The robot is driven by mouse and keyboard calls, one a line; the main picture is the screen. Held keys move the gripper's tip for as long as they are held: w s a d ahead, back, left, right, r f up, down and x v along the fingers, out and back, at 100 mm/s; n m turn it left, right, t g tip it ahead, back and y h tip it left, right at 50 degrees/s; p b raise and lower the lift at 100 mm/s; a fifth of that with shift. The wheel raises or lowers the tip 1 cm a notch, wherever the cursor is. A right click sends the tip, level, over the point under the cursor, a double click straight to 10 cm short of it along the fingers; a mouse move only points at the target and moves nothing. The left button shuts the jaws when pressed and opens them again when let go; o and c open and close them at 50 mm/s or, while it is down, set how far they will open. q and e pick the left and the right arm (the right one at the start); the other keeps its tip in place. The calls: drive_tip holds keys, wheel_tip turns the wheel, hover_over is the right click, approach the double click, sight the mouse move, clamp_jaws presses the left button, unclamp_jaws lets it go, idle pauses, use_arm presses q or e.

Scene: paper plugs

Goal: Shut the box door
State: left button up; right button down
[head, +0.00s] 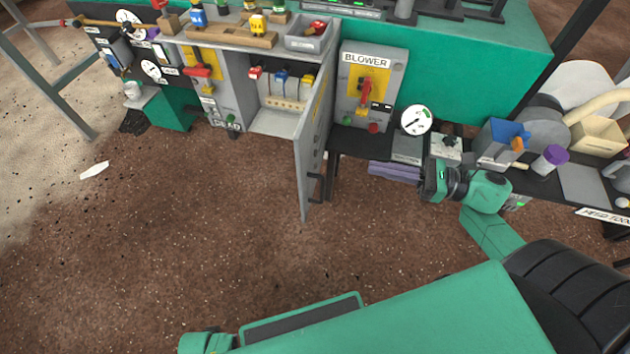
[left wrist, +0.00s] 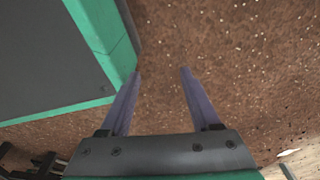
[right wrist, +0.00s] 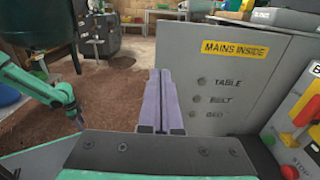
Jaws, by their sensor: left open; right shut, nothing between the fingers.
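The grey box (head: 280,122) stands open at the back centre, with red, blue and yellow plugs (head: 280,80) inside. Its door (head: 310,150) swings out toward me, hinged on the box's right side, with a dark handle near its free edge. My right gripper (head: 372,169) is shut and empty, right of the door and apart from it. In the right wrist view, the shut fingers (right wrist: 160,72) point past the door's outer face (right wrist: 235,75), labelled MAINS INSIDE. My left gripper (left wrist: 160,70) is open and empty over the brown floor; its fingers are not clear in the head view.
The BLOWER panel (head: 370,85) stands right of the box, with a round gauge (head: 416,120) beside it. A bench with bins and tools (head: 500,140) is at the right. The brown floor (head: 200,230) left of the door is clear.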

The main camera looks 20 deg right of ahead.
sight(301, 153)
drive_tip(key=x, duration=0.4)
drive_tip(key=p+x, duration=0.1)
drive_tip(key=x, duration=0.8)
drive_tip(key=shift+a+r, duration=0.1)
drive_tip(key=shift+r, duration=0.2)
drive_tip(key=shift+w+a, duration=0.15)
drive_tip(key=shift+a, duration=0.15)
drive_tip(key=shift+f, duration=0.1)
use_arm(q)
drive_tip(key=shift+s+a+f, duration=0.1)
drive_tip(key=shift+s, duration=0.4)
drive_tip(key=shift+s+a+f, duration=0.1)
drive_tip(key=shift+s, duration=0.35)
use_arm(e)
drive_tip(key=shift+a, duration=0.1)
